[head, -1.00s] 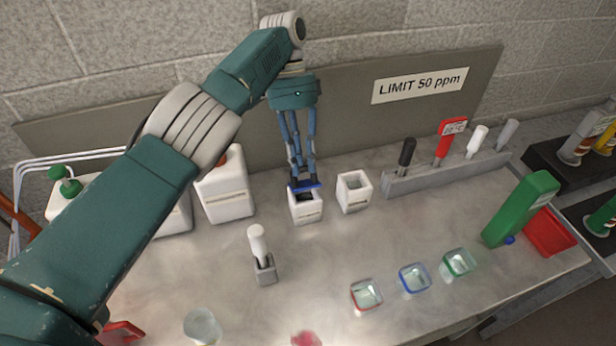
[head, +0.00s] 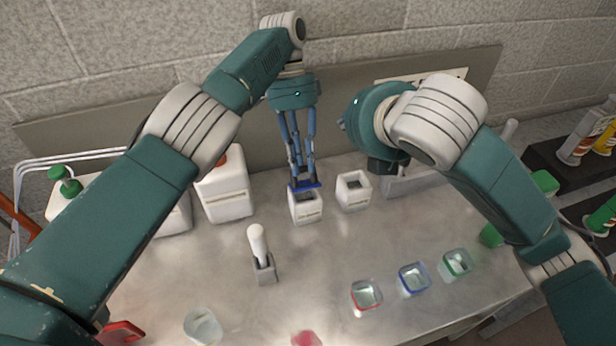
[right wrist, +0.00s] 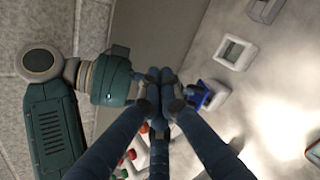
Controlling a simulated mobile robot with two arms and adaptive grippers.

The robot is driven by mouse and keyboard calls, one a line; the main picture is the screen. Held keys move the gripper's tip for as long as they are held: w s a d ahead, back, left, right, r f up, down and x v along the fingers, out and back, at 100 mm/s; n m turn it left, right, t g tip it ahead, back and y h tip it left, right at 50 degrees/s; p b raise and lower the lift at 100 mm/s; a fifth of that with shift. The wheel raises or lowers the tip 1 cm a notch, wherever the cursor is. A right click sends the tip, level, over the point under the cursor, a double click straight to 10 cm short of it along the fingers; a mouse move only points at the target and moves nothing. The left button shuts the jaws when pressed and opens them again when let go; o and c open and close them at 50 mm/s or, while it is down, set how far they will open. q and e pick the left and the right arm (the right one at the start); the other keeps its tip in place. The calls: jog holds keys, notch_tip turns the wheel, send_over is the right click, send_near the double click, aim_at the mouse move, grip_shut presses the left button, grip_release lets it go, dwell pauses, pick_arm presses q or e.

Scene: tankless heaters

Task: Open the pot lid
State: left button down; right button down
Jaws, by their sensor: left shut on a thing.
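A small white square pot (head: 306,208) stands on the bench near the centre. A blue lid (head: 306,186) is at its top, and a dark opening shows just below the lid. My left gripper (head: 304,181) reaches down from above and is shut on the lid. The lid also shows in the right wrist view (right wrist: 199,96), beside the white pot (right wrist: 215,97). In the head view my right wrist hides its gripper. In the right wrist view my right gripper (right wrist: 160,76) has its fingertips together, with nothing seen between them.
A second open white pot (head: 353,194) stands just right of the first. A grey holder with a white-handled tool (head: 258,243) stands in front. Several coloured-rim dishes (head: 413,278) lie front right. A white canister (head: 226,191) stands left. My right arm covers much of the rear rack.

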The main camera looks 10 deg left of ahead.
pick_arm(q)
jog(key=shift+w, duration=0.1)
pick_arm(e)
jog(key=s+a+f+n+g, duration=0.2)
jog(key=s+a+f+n, duration=0.1)
jog(key=s+f+n, duration=0.65)
pick_arm(q)
jog(key=shift+r, duration=0.1)
pick_arm(e)
jog(key=m, duration=0.1)
send_near(308, 188)
jog(key=s+f+x, duration=0.1)
jog(key=x, duration=0.3)
jog(key=w, duration=0.1)
jog(key=w+a, duration=0.1)
jog(key=w, duration=0.2)
jog(key=shift+w+a, duration=0.3)
jog(key=shift+w, duration=0.1)
